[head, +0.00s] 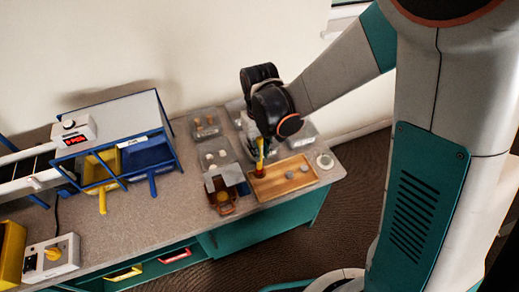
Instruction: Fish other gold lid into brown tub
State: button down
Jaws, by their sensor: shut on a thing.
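My gripper (262,146) is shut on a yellow stick (260,160) with a red lower end. It holds the stick nearly upright, with the red end over the left part of a wooden tray (285,189). A small greyish disc (304,168) and a duller one (290,176) lie in the tray; I cannot tell a gold lid for certain. Whether anything hangs at the stick's red end is too small to tell.
Clear bins (205,123) with small pieces stand behind. A round white dish (325,161) is at the table's right end. A blue rack (125,130) with yellow and blue bins and a control box (52,256) stand left. Bare tabletop (150,215) lies between.

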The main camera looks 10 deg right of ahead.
aim_at(260, 138)
jog(key=shift+r+p, duration=1.5)
jog(key=shift+r, duration=0.85)
jog(key=shift+s, duration=0.1)
